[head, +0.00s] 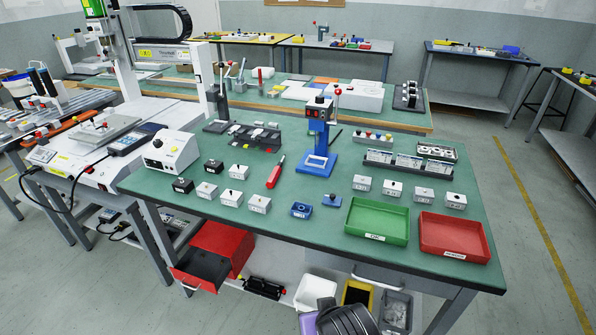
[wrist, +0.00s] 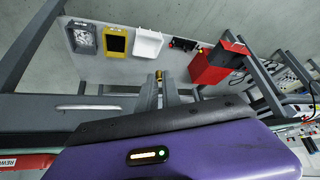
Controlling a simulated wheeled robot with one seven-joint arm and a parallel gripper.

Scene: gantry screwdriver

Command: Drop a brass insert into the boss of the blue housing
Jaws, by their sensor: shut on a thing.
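A small brass-coloured piece, the brass insert (wrist: 158,75), shows at the tips of my gripper (wrist: 158,83) in the wrist view. My gripper is shut on it, in front of the table's edge and away from the housing. In the head view my dark and purple arm shows at the bottom edge, and the fingers cannot be made out. The blue housing (head: 301,210) sits on the green table near its front edge, with a round opening on top and a label on its front.
A green tray (head: 377,238) and a red tray (head: 454,251) lie at the table's front right. Several white and black housings stand around. A blue press (head: 317,140) stands behind. Bins, including a white one (wrist: 148,45), and a red cabinet (wrist: 212,67) are below the table.

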